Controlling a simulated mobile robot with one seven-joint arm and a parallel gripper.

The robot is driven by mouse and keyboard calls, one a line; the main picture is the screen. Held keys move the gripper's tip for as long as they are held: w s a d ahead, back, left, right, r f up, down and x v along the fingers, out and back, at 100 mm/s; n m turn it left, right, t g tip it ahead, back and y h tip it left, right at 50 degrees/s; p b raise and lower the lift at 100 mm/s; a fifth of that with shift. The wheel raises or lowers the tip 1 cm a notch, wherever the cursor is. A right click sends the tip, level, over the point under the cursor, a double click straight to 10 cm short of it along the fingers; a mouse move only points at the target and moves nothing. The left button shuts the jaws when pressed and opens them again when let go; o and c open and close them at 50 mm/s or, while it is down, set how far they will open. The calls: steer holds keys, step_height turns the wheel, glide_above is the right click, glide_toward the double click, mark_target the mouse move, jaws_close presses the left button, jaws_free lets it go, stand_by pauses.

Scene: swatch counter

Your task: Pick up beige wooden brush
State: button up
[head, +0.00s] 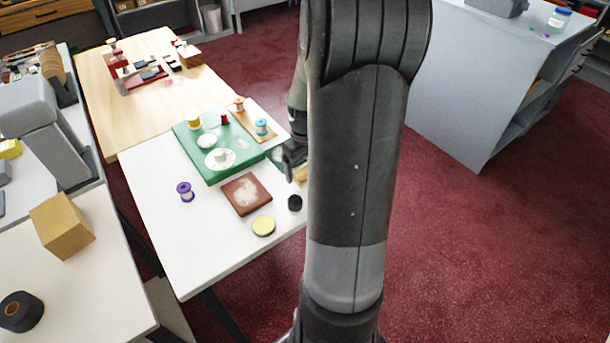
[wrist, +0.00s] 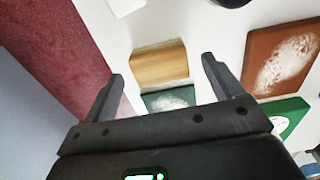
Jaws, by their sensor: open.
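A beige wooden block-shaped piece (wrist: 160,63), which looks like the brush, lies on the white table in the wrist view. It sits just beyond and between my open fingertips, with no visible contact. In the head view its tan end (head: 300,176) shows beside my arm, which hides the rest. My gripper (head: 289,162) is over the right edge of the white table there, close to the brush. In the wrist view both fingers of my gripper (wrist: 162,70) are spread apart with nothing held between them.
A brown board with a pale smudge (head: 246,194), a black round piece (head: 295,203) and a yellow-topped tin (head: 263,226) lie nearby. A green mat (head: 196,165) holds spools and white discs. A purple spool (head: 185,191) stands left. A small green piece (wrist: 168,100) lies near the brush.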

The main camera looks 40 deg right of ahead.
steer(key=shift+f, duration=1.25)
steer(key=shift+c, duration=0.5)
steer(key=c, duration=1)
steer(key=shift+o, duration=0.2)
steer(key=shift+r, duration=0.1)
